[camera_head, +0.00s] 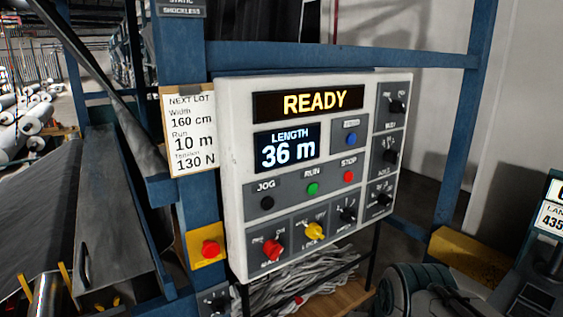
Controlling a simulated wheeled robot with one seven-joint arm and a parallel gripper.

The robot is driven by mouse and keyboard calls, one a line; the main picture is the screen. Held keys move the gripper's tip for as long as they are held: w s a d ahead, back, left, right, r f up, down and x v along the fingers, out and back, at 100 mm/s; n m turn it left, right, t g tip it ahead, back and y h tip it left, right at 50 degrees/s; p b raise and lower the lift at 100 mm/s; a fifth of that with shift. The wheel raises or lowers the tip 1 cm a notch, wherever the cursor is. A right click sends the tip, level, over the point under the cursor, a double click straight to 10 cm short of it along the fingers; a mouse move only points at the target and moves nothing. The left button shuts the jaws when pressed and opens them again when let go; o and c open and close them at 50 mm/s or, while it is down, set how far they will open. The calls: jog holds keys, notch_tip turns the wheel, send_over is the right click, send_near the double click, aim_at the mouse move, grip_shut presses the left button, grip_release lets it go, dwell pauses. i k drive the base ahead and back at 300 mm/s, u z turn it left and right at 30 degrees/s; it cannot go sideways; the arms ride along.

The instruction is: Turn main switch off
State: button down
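The main switch (272,250) is a red rotary knob at the lower left of a white control panel (232,150). Small position marks sit above it and a label that seems to read MAIN sits below it. Its pointer seems turned toward the upper right, but the exact setting is too small to tell. The READY display (309,103) is lit yellow, and the LENGTH display (287,147) shows 36 m. My gripper is not in view.
A yellow LOCK knob (314,231) and a black knob (348,214) stand right of the main switch. JOG, RUN and STOP buttons are above. A red button on a yellow plate (208,249) is at left. Blue posts frame the panel. Dark machinery (410,288) fills the lower right.

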aim_at(272, 247)
jog(key=u, duration=0.35)
jog(key=k, duration=0.4)
jog(key=u, duration=0.95)
jog(key=k, duration=0.95)
jog(key=u, duration=1.25)
jog(key=i, duration=0.9)
jog(key=z, duration=2.55)
